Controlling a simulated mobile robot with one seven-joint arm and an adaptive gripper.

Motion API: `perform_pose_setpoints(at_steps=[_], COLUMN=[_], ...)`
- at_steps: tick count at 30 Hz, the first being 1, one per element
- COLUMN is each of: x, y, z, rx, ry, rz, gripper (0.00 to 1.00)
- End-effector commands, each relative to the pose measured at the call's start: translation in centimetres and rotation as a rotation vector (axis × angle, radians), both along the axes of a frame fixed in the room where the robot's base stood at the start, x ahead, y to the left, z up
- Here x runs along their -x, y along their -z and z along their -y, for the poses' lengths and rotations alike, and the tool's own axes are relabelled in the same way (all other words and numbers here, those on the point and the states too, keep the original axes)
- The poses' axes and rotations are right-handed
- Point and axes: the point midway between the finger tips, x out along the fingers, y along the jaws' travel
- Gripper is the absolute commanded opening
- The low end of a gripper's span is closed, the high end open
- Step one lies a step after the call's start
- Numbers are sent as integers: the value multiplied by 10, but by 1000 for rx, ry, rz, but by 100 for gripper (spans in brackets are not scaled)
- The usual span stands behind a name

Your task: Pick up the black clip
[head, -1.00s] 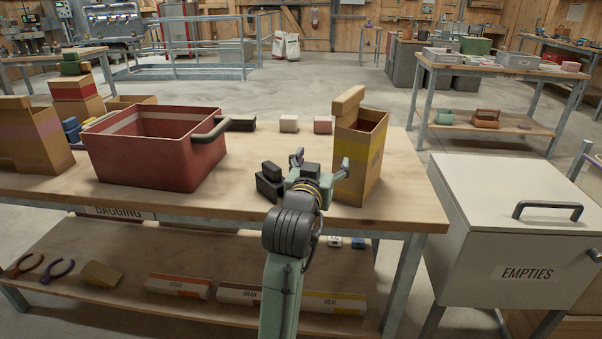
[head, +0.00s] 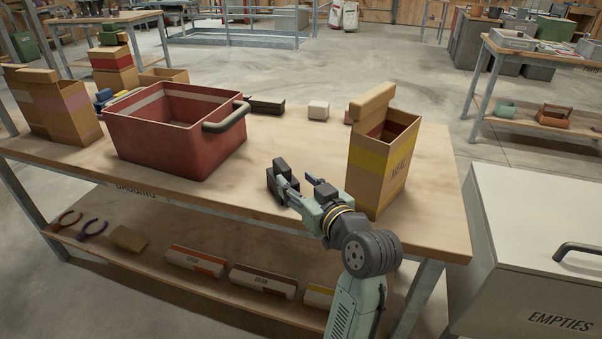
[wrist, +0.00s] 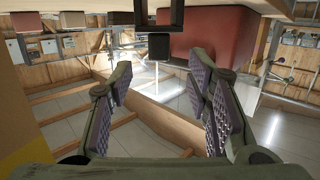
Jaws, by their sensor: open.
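The black clip (head: 281,177) is a small dark blocky piece on the workbench, between the red bin and an open cardboard box. In the wrist view a black clip part (wrist: 158,46) shows at top centre, beyond the fingertips, with a dark frame-like part above it. My gripper (head: 304,187) is close to the clip, at its right in the head view, with its fingers spread. In the wrist view the space between the fingers (wrist: 158,85) is empty. A finger partly hides the clip's near side in the head view. Whether they touch is not clear.
The red bin (head: 178,153) with a dark handle stands left of the clip. The open cardboard box (head: 365,165) with a yellow band stands close to my gripper's right. The bench (head: 225,195) is bare at the front.

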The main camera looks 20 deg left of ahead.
Motion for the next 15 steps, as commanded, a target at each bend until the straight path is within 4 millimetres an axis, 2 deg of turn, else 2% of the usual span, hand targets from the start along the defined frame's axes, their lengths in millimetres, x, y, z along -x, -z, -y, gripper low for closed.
perform_pose_setpoints(at_steps=[3,11,15], x=[-15,-32,-47], y=[1,4,4], z=[-14,-29,-42], rx=[-1,0,-1], ry=[-1,3,0], rz=[-2,0,-3], gripper=[45,45,45])
